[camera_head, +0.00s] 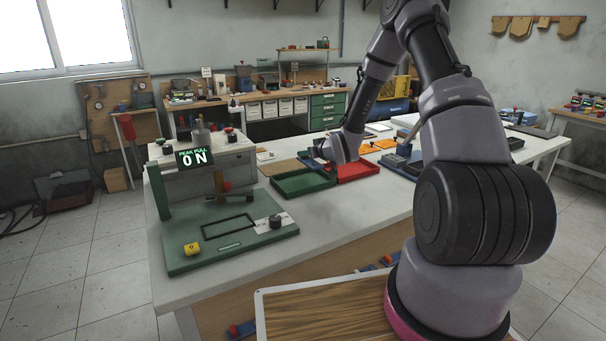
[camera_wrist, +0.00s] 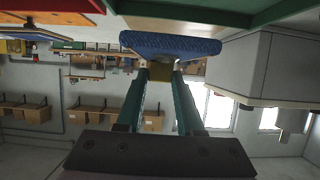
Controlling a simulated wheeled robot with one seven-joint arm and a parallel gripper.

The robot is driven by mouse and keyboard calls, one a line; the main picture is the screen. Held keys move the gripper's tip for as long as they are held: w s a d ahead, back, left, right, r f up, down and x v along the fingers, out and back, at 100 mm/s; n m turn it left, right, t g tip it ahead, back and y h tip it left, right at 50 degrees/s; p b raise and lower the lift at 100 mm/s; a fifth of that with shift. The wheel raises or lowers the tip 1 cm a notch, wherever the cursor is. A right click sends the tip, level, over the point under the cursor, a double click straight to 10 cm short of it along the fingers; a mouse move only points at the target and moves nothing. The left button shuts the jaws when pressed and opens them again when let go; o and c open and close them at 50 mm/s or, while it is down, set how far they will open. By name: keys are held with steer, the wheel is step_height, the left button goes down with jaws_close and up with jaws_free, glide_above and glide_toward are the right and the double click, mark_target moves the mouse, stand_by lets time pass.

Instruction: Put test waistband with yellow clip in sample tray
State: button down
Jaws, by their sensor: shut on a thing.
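My gripper (camera_wrist: 160,76) is shut on a yellow clip (camera_wrist: 155,73) in the wrist view, which looks upside down. A blue waistband (camera_wrist: 170,44) is attached at the clip and spans across the fingertips. In the head view my gripper (camera_head: 320,158) is at the back edge of two shallow trays, one green (camera_head: 303,185) and one red (camera_head: 357,171), side by side on the white table. The wrist view shows a red edge (camera_wrist: 50,5) and a green edge (camera_wrist: 250,14) close to the waistband. I cannot tell which tray is the sample tray.
A green test plate (camera_head: 225,250) with a yellow button and an "ON" display (camera_head: 195,157) stands at the left of the table (camera_head: 340,222). Orange pieces (camera_head: 384,144) and a blue-grey device (camera_head: 405,160) are to the right. The table's front is clear.

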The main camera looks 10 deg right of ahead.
mark_target(307, 178)
steer(key=shift+f, duration=3.35)
steer(key=c, duration=0.5)
jaws_free()
steer(key=shift+f, duration=0.15)
steer(key=shift+c, duration=0.2)
